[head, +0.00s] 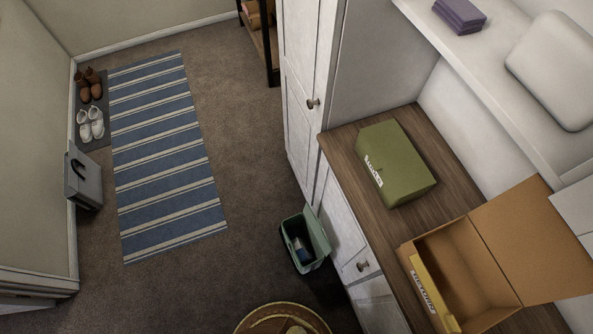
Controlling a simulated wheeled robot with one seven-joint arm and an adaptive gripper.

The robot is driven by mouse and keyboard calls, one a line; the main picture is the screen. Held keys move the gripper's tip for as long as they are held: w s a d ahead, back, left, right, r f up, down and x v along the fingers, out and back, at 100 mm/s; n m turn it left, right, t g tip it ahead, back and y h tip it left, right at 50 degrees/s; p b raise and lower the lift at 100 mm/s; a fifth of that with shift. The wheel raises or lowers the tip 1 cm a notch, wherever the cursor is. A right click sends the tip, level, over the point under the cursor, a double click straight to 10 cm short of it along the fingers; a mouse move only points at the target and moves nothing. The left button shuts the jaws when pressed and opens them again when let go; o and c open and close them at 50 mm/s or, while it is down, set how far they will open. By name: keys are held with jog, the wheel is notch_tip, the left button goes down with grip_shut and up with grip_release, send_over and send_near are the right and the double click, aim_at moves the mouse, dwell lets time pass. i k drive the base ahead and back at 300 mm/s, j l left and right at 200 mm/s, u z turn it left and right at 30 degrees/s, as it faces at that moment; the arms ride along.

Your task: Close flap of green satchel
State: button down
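A small dark-green container that looks like the green satchel (318,232) stands on the carpet against the white cabinet. Its lighter green flap stands raised on the right side, and its top is open. A blue and white item (302,249) sits inside it. A closed olive-green box (405,165) with a white label lies on the wooden counter above; I cannot tell any open flap on it. My gripper is not in view.
An open cardboard box (533,237) sits on the wooden counter (345,140). A round brown object (250,322) is cut off at the bottom edge. A grey case (84,183) stands by the left wall.

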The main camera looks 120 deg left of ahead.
aim_at(315, 224)
jog(key=u, duration=3.45)
jog(key=i+j, duration=0.2)
jog(key=j, duration=0.15)
jog(key=i+j, duration=0.2)
jog(key=j, duration=0.1)
